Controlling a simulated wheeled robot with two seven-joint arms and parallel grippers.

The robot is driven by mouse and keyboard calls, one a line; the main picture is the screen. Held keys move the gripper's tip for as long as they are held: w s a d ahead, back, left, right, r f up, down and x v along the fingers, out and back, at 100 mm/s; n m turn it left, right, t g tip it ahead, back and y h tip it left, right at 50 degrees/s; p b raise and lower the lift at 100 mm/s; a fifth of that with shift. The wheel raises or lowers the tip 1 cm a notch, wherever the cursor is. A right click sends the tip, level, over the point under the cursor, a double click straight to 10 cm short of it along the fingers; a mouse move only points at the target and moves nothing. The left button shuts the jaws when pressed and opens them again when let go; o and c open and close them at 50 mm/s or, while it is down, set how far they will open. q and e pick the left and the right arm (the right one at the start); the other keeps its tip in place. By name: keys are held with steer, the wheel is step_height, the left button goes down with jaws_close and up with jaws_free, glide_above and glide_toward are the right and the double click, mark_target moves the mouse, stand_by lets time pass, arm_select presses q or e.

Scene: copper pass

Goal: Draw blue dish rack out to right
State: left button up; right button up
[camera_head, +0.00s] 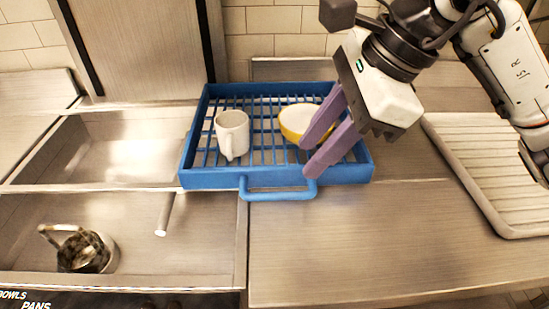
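The blue dish rack (215,178) sits on the steel counter by the sink, in the middle of the head view. Its front handle (278,194) sticks out toward me. A white mug (232,134) stands in its left part and a yellow bowl with a pale inside (296,120) lies in its right part. My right gripper (308,160) comes in from the upper right. Its two purple fingers are spread apart above the rack's right front part, with nothing seen between them. They partly hide the bowl and the rack. My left gripper is not in view.
A grooved tray (480,165) lies at the right. Steel sink basins (120,155) are at the left, with a metal kettle-like pot (82,250) in the front one. The counter in front and to the right (350,245) is clear. A tiled wall is behind.

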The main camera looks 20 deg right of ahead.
mark_target(282, 193)
steer(key=x, duration=0.8)
steer(key=shift+s+a+f, duration=0.2)
steer(key=shift+s+f, duration=0.1)
steer(key=shift+f, duration=0.1)
steer(key=shift+w+a+f, duration=0.15)
steer(key=shift+f, duration=0.25)
steer(key=c, duration=0.7)
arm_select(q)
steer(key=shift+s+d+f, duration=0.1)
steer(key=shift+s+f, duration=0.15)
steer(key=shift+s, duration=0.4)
arm_select(e)
jaws_close()
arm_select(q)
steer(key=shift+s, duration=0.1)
